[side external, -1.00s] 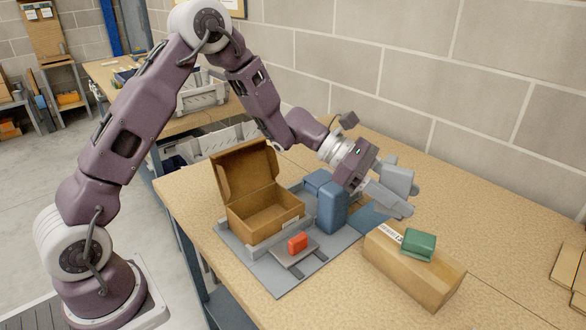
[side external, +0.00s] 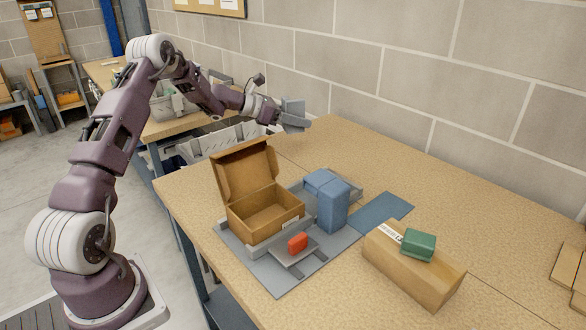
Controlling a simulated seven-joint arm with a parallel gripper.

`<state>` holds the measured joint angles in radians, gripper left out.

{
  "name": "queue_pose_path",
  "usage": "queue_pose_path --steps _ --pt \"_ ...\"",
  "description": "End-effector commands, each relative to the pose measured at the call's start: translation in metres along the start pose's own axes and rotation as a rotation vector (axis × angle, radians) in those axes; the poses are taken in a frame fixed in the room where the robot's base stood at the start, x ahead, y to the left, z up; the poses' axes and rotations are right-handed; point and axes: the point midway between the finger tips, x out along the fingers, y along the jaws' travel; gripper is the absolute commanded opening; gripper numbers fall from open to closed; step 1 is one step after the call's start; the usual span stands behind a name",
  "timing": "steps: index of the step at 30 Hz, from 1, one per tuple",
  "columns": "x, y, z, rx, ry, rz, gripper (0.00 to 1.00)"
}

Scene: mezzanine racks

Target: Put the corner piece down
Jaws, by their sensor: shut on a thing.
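My gripper (side external: 284,120) is at the back of the workbench, high in the side view and near the block wall. It is shut on a small grey piece (side external: 293,106), which I take to be the corner piece. The piece appears to be held clear of the bench top. Its exact shape and the fingertips' contact with it are too small to make out.
A blue mat (side external: 386,213) lies bare.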

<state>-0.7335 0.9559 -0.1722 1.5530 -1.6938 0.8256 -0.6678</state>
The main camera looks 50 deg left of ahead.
Motion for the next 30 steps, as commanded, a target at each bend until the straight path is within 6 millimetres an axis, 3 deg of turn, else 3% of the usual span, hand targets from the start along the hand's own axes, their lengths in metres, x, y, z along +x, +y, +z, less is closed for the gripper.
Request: queue_pose_path --steps 7,12,22,30 --pt "0.014 0.0 -0.032 0.0 0.001 -0.001 0.13" --pt "0.03 -0.001 -0.071 -0.001 0.001 -0.002 0.13" --pt "0.049 0.0 -0.118 0.001 0.0 0.0 0.13" --pt "0.05 0.0 -0.12 0.003 -0.001 0.0 0.13"
